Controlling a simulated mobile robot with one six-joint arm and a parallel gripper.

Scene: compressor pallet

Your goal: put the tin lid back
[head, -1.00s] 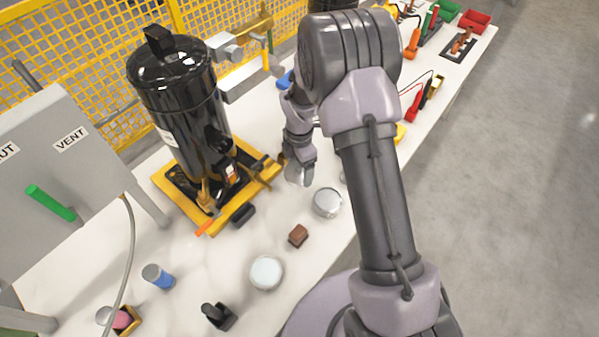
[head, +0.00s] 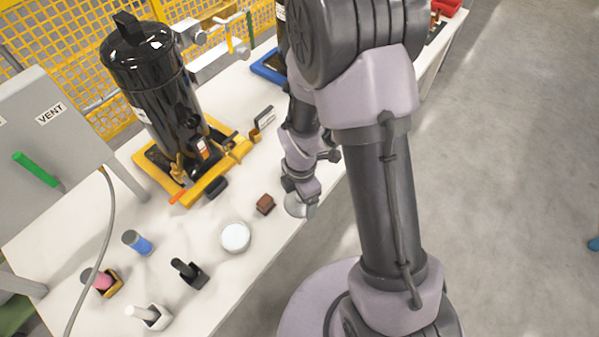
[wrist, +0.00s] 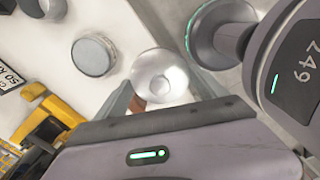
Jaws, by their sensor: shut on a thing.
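My gripper (head: 299,192) is shut on a round silver lid (head: 294,207), which hangs at the fingertips over the table's front part. In the wrist view the lid (wrist: 160,76) shows as a shiny disc with a bright centre, in front of the fingers. A short round tin (head: 235,237) with a pale top stands on the table, left of and nearer than the gripper. The tin (wrist: 93,55) also shows in the wrist view, upright and apart from the lid. I cannot tell whether its top is open.
A small brown block (head: 265,204) lies between the tin and my gripper. A black holder (head: 190,270), a blue can (head: 137,242) and a white holder (head: 150,316) stand near the tin. The black compressor (head: 155,85) sits on its yellow pallet (head: 208,190) behind.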

